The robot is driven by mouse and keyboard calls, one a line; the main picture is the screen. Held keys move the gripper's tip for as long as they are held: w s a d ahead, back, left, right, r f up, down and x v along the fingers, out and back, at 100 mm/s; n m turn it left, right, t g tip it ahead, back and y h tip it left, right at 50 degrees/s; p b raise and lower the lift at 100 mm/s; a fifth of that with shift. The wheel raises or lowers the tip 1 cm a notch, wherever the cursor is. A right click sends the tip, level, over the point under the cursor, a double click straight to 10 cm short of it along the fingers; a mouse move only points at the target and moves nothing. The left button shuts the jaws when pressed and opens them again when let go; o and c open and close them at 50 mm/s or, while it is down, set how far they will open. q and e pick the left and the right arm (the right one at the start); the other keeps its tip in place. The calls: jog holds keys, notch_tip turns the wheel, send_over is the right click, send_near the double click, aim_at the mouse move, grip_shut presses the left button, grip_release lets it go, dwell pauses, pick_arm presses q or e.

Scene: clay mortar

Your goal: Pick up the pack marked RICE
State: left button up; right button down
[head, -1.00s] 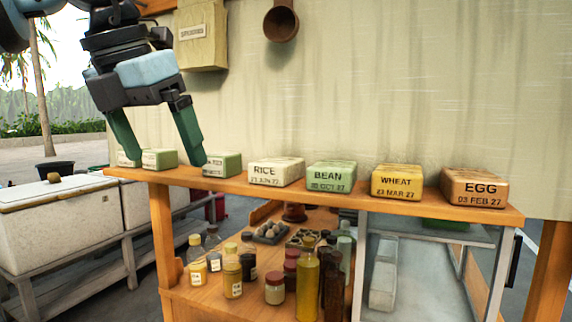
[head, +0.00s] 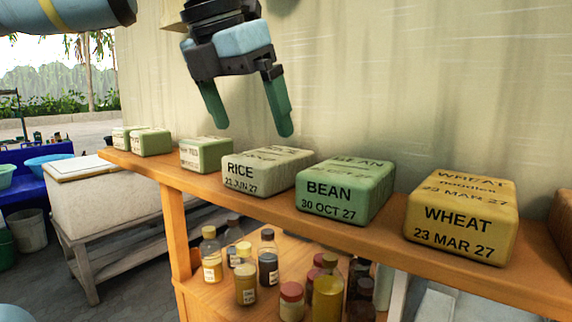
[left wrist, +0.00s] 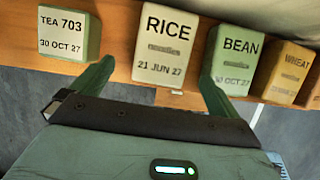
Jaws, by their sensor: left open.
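The RICE pack (head: 262,170) is a whitish block marked RICE and 21 JUN 27, standing on the wooden shelf (head: 330,225) in the head view. My left gripper (head: 250,122) is open and empty above it, its green fingers pointing down. In the left wrist view the RICE pack (left wrist: 165,45) lies ahead between the two open fingers (left wrist: 152,82), apart from both. The left finger is near the TEA 703 pack (left wrist: 69,32), the right one near the BEAN pack (left wrist: 235,60). My right gripper is not in view.
The green BEAN pack (head: 345,190) stands close to the right of RICE, then the yellow WHEAT pack (head: 462,218). A green pack (head: 206,154) stands to the left across a gap. Bottles and jars (head: 245,275) stand on the lower shelf. A wall runs behind.

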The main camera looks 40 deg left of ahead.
aim_at(263, 155)
pick_arm(q)
jog(key=shift+s+f, duration=0.1)
jog(key=shift+s, duration=0.05)
jog(key=shift+f, duration=0.25)
jog(key=shift+x, duration=0.9)
jog(key=shift+w+f, duration=0.1)
jog(key=shift+w, duration=0.15)
jog(key=shift+f, duration=0.3)
jog(key=x, duration=0.3)
jog(key=shift+w+d+f, duration=0.15)
jog(key=shift+w+d, duration=0.05)
jog(key=shift+w, duration=0.15)
jog(key=shift+w+f, duration=0.2)
jog(key=shift+f, duration=0.25)
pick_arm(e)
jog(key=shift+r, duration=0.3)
